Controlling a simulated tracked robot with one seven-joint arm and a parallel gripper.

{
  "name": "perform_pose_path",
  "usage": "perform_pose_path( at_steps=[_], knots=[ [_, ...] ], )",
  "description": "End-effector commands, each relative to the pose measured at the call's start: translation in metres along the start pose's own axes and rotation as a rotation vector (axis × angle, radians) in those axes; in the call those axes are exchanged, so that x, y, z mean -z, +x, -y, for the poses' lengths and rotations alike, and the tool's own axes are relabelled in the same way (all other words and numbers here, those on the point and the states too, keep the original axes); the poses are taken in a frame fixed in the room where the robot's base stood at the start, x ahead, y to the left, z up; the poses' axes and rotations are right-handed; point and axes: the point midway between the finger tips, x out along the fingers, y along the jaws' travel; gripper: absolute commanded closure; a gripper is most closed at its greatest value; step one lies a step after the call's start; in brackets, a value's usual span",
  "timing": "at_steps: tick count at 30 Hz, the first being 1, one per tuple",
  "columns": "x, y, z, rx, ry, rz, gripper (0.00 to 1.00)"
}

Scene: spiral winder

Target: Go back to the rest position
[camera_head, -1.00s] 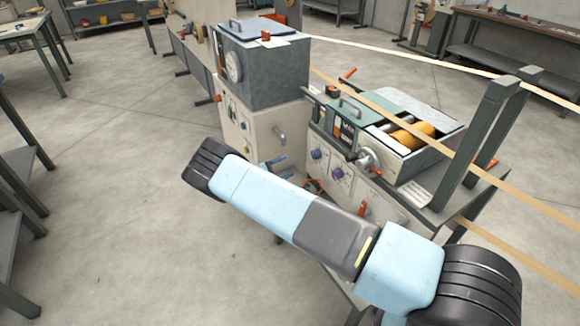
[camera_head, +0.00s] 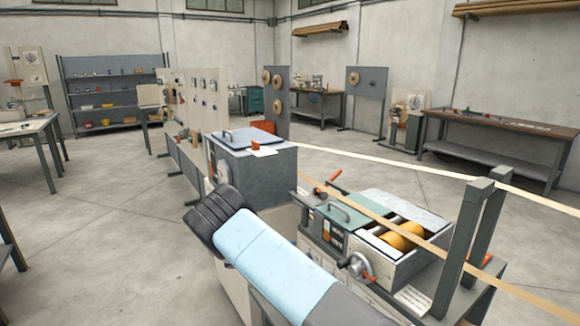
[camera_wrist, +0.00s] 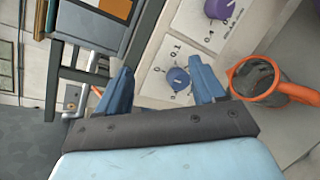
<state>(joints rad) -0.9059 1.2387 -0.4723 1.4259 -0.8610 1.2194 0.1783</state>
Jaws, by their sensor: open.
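My gripper (camera_wrist: 160,88) shows in the wrist view with its two blue fingers spread apart and nothing between them. Beyond the fingers is a light panel with a blue knob (camera_wrist: 178,78) and a purple knob (camera_wrist: 218,8), each with a printed scale. An orange-rimmed round part (camera_wrist: 262,82) is right of the right finger. In the head view my arm crosses the lower middle, in front of the spiral winder (camera_head: 340,240), and my gripper is out of sight there. The winder has yellow rollers (camera_head: 405,236) and a hand crank (camera_head: 357,266).
A grey box-shaped unit (camera_head: 262,176) stands left of the winder. A workbench (camera_head: 500,135) stands at the back right, a table (camera_head: 30,127) at the left. The floor (camera_head: 110,230) at the left is clear.

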Motion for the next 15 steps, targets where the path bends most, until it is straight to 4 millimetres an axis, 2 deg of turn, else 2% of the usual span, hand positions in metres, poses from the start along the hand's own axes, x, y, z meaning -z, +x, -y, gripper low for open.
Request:
perform_pose_path(
  at_steps=[3,15],
  knots=[
    [-0.031,0.011,-0.022,0.102,0.046,-0.002,0.31],
    [-0.133,0.037,-0.074,0.408,0.195,-0.041,0.31]
  ],
)
